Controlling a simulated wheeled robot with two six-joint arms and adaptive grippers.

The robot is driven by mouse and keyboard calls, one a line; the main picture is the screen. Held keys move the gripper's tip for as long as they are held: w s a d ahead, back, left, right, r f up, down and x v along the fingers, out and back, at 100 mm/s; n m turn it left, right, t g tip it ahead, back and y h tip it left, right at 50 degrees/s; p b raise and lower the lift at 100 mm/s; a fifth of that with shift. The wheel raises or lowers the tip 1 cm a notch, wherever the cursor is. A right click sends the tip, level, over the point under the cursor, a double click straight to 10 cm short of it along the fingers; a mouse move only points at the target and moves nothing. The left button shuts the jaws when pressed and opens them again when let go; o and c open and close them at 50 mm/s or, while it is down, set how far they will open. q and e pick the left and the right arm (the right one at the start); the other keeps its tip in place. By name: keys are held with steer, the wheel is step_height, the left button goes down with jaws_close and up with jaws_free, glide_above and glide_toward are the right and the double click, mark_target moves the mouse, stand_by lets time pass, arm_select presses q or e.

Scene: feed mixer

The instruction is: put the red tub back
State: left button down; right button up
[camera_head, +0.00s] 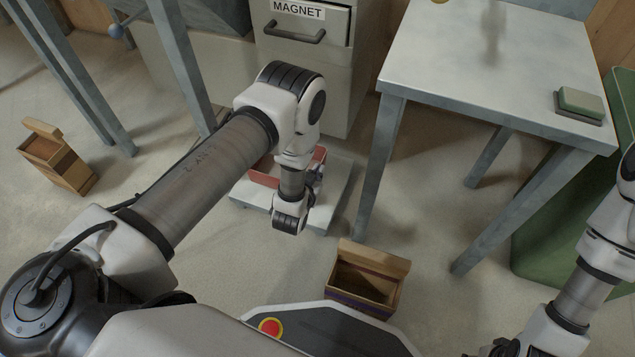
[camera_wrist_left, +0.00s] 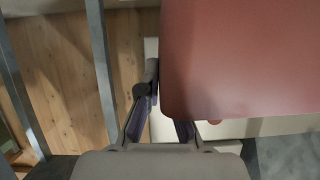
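The red tub (camera_head: 262,172) shows in the head view at the low pale platform (camera_head: 325,212), partly hidden behind my left arm. I cannot tell whether it rests on the platform or hangs just above it. My left gripper (camera_head: 316,174) is at the tub's right side. In the left wrist view the tub (camera_wrist_left: 245,60) fills the upper right. My left gripper (camera_wrist_left: 158,90) has its fingers close together at the tub's edge, one finger partly hidden behind the tub; it looks shut on the wall. My right gripper (camera_head: 505,347) shows only in part at the bottom edge.
A drawer cabinet (camera_head: 345,75) labelled MAGNET stands behind the platform. Wooden boxes stand on the floor at left (camera_head: 62,160) and front centre (camera_head: 365,280).

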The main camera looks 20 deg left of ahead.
arm_select(q)
step_height(320, 180, down, 4)
steer(key=b, duration=0.2)
steer(key=shift+w+f+b, duration=0.1)
steer(key=shift+f+b, duration=0.1)
steer(key=shift+b, duration=0.2)
steer(key=shift+w+r, duration=0.1)
steer(key=shift+r, duration=0.2)
steer(key=shift+f, duration=0.1)
steer(key=c, duration=1.3)
jaws_free()
